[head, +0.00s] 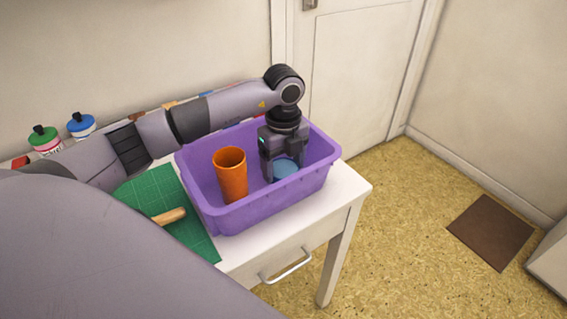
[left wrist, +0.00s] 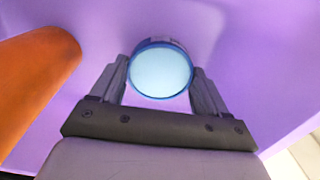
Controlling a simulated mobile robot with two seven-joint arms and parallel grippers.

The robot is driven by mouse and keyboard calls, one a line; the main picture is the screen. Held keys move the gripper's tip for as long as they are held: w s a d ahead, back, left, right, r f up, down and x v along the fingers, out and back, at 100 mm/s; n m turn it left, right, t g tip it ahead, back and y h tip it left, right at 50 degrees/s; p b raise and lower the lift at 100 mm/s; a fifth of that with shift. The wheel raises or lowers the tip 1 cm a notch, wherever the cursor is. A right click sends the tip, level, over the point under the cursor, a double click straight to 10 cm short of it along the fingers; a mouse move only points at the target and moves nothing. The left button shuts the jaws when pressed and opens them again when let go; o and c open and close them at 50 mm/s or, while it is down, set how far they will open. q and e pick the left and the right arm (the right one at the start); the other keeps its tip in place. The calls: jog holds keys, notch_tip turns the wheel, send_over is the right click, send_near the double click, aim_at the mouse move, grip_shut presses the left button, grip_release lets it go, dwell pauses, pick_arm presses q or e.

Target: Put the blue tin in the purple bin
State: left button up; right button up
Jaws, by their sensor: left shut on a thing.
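The blue tin (head: 286,168) is a small round tin with a pale blue top, inside the purple bin (head: 255,209) toward its right part. My left gripper (head: 282,178) points down into the bin and is shut on the tin. In the left wrist view the tin (left wrist: 161,72) sits between the two fingers of the gripper (left wrist: 162,85), with the purple bin (left wrist: 240,50) around it. I cannot tell whether the tin touches the bin floor. My right gripper is not in view.
An orange cup (head: 230,175) stands in the bin left of the tin. A green mat (head: 155,190) with a wooden-handled tool (head: 169,216) lies left of the bin. Bottles with green (head: 44,138) and blue (head: 81,124) caps stand at the back left. The white table (head: 345,190) ends right of the bin.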

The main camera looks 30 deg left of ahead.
aim_at(283, 169)
pick_arm(q)
jog(key=shift+f, duration=0.1)
jog(key=o, duration=1.3)
jog(key=shift+o, duration=0.2)
jog(key=shift+r, duration=0.3)
notch_tip(283, 169, up, 12)
jog(key=shift+p, duration=0.4)
jog(key=shift+s+f, duration=0.1)
jog(key=shift+f, duration=0.1)
